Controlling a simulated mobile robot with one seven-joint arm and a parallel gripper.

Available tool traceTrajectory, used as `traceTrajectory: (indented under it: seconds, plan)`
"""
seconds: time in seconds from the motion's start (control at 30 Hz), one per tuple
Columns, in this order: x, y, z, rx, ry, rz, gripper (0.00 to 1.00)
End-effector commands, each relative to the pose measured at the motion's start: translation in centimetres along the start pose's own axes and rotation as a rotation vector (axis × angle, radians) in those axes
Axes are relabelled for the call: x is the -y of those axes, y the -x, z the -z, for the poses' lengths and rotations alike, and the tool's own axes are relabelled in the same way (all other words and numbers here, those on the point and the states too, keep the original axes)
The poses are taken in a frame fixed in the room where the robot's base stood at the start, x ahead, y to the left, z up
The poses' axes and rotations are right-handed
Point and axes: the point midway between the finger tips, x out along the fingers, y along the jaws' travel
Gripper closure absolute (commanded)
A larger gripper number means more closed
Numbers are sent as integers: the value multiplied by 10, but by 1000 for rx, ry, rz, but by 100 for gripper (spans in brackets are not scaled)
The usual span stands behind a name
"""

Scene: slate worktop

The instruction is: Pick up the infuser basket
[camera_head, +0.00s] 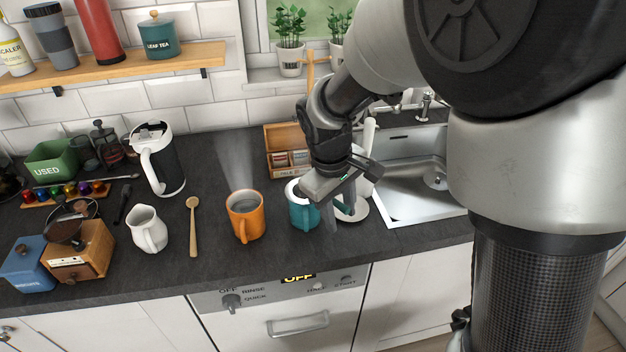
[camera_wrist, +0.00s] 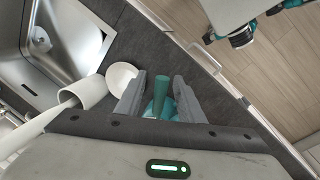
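My gripper (camera_wrist: 158,88) points down at the worktop with its two grey fingers apart. In the wrist view a teal piece (camera_wrist: 161,108) shows between the fingers, with no clear sign of contact. In the head view my gripper (camera_head: 338,213) is just right of a teal mug (camera_head: 302,214) with a pale rim, and partly covers it. I cannot make out the infuser basket for certain; the inside of the teal mug is mostly hidden.
A white saucer (camera_wrist: 121,74) lies close beside the fingers, with a tall white object (camera_wrist: 92,90) near it. The sink (camera_head: 405,185) is to the right. A wooden tea box (camera_head: 283,150) stands behind.

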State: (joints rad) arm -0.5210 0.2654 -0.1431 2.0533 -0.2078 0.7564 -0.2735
Motion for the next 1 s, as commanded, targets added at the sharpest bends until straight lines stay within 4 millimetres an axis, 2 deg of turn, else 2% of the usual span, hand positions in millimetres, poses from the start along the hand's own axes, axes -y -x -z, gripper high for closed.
traceTrajectory:
  seconds: [0.1, 0.37, 0.57, 0.87, 1.0]
  plan:
    - [0, -11, -1, 1, -1, 0, 65]
    - [0, -12, 0, -1, -1, -1, 67]
    - [0, -12, 0, -1, -1, -1, 100]
    - [-1, -11, 0, -2, -1, -1, 100]
    - [-4, 2, 1, -6, -2, -2, 100]
